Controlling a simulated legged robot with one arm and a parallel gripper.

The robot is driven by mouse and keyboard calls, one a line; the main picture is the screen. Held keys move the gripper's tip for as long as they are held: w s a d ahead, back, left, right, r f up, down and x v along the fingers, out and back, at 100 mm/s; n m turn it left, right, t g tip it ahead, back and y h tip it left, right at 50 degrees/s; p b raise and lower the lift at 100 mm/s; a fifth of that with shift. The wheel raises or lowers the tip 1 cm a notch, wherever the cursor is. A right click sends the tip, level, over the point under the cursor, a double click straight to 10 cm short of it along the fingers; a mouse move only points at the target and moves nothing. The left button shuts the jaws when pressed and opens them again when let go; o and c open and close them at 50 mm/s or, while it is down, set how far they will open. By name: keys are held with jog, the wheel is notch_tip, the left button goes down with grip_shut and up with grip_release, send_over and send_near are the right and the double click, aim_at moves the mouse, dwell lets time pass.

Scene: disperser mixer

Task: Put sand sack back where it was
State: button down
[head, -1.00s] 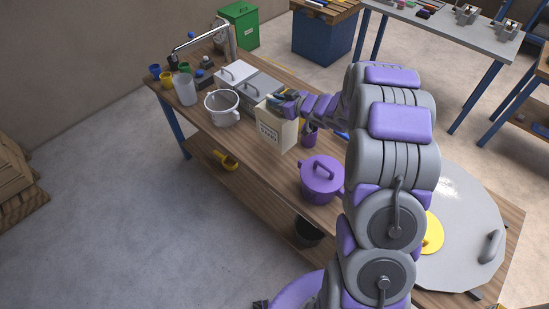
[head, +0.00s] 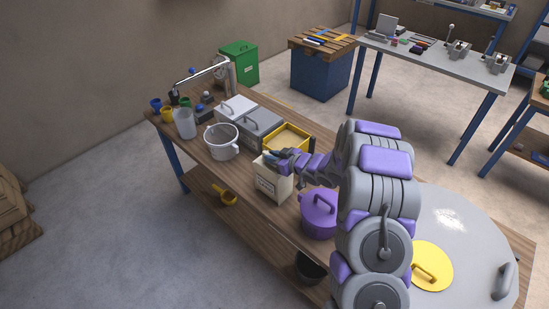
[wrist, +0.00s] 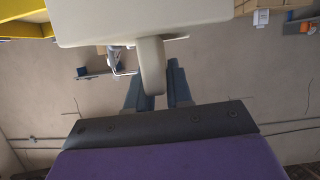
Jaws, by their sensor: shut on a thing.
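The sand sack (head: 268,183) is a beige, box-shaped bag with a printed label on its front. In the head view it is upright near the front edge of the wooden bench, left of the purple pot. I cannot tell whether its base touches the bench. My gripper (head: 280,158) is at its top, shut on its beige handle. In the wrist view my gripper's dark fingers (wrist: 158,88) close on the rounded handle below the sack's pale body (wrist: 140,22). My arm hides part of the bench behind the sack.
A yellow bin (head: 305,131) holding sand-coloured material stands behind the sack. A purple lidded pot (head: 318,215) is close on the right. The bench (head: 225,172) has bare wood left of the sack.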

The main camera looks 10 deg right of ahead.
jog(key=shift+a, duration=0.55)
jog(key=c, duration=1.2)
grip_release()
jog(key=shift+a, duration=0.5)
jog(key=shift+o, duration=0.9)
jog(key=shift+d+r, duration=0.1)
jog(key=shift+d, duration=1.15)
jog(key=s+r, duration=0.1)
jog(key=s+d+r+p, duration=0.1)
jog(key=s, duration=0.1)
jog(key=s+d+r, duration=0.1)
jog(key=s, duration=0.1)
jog(key=shift+s, duration=0.2)
jog(key=s+d+r+m+g+h+p, duration=0.1)
jog(key=s+d+r+m+g+h, duration=0.15)
jog(key=s+d+r+h, duration=0.6)
jog(key=s+d+r+m+g+h, duration=0.3)
jog(key=s+r, duration=0.1)
jog(key=s, duration=0.3)
jog(key=s+a+r+g+y, duration=0.1)
jog(key=s+a, duration=0.4)
jog(key=s, duration=0.5)
jog(key=s+a+r+m+g+y, duration=0.1)
jog(key=s+a+g, duration=0.3)
jog(key=s, duration=0.7)
jog(key=s+a+r+m+g+y, duration=0.1)
jog(key=s+a+r+g, duration=0.1)
jog(key=s+a, duration=0.4)
jog(key=s, duration=0.4)
jog(key=shift+s+r, duration=0.3)
